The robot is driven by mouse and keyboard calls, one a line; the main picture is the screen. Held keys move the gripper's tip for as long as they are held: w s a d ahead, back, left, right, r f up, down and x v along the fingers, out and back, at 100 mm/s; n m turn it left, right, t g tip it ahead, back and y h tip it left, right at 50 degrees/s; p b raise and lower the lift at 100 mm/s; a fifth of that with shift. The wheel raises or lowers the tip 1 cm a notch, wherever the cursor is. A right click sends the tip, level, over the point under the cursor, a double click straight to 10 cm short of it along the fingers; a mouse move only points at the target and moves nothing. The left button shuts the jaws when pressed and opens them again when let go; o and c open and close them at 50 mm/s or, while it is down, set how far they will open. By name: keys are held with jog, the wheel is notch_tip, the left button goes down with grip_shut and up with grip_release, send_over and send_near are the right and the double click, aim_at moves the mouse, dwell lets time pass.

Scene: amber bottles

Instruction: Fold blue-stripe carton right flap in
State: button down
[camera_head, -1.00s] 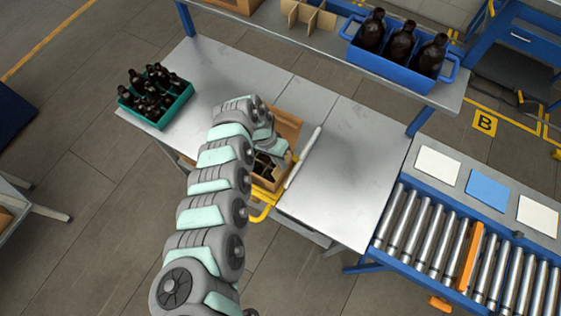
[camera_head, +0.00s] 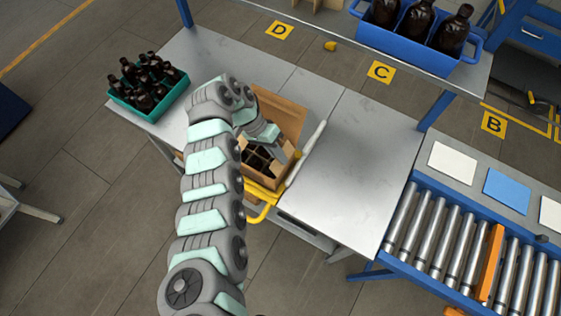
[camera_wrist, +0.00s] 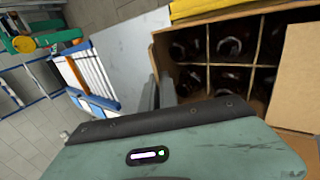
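The open cardboard carton (camera_head: 290,111) stands on the metal table, and no blue stripe on it shows. In the wrist view, brown dividers (camera_wrist: 208,45) form cells with dark bottles inside. A tan panel (camera_wrist: 296,75) lies across the right part of the carton in that view. My gripper (camera_head: 281,151) is low at the carton's right side in the head view. In the wrist view its grey fingers (camera_wrist: 159,94) are beside the carton's left wall (camera_wrist: 160,55). The gripper body hides part of the carton, and the finger gap and any contact are unclear.
A pale bar (camera_head: 306,153) stands close along the carton's right side. A yellow frame (camera_head: 261,211) is at its near side. A green crate of bottles (camera_head: 148,86) is on the left. The table at right (camera_head: 362,160) is clear, before the roller conveyor (camera_head: 440,235).

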jog(key=shift+w+a+f+g+h+b, duration=0.1)
jog(key=shift+a+f+g+h+b, duration=0.3)
jog(key=shift+b, duration=2.35)
jog(key=shift+w+f+g+h+b, duration=0.15)
jog(key=shift+h+b, duration=0.45)
jog(key=shift+b, duration=2.15)
jog(key=b, duration=0.4)
jog(key=shift+f+h, duration=0.1)
jog(key=shift+h, duration=0.2)
jog(key=b, duration=0.3)
jog(key=shift+g+h+b, duration=0.3)
jog(key=shift+g+b, duration=0.05)
jog(key=shift+b, duration=0.05)
jog(key=shift+r, duration=0.2)
jog(key=c, duration=1.6)
grip_release()
notch_tip(320, 180, up, 20)
jog(key=p, duration=1.7)
jog(key=shift+p, duration=0.35)
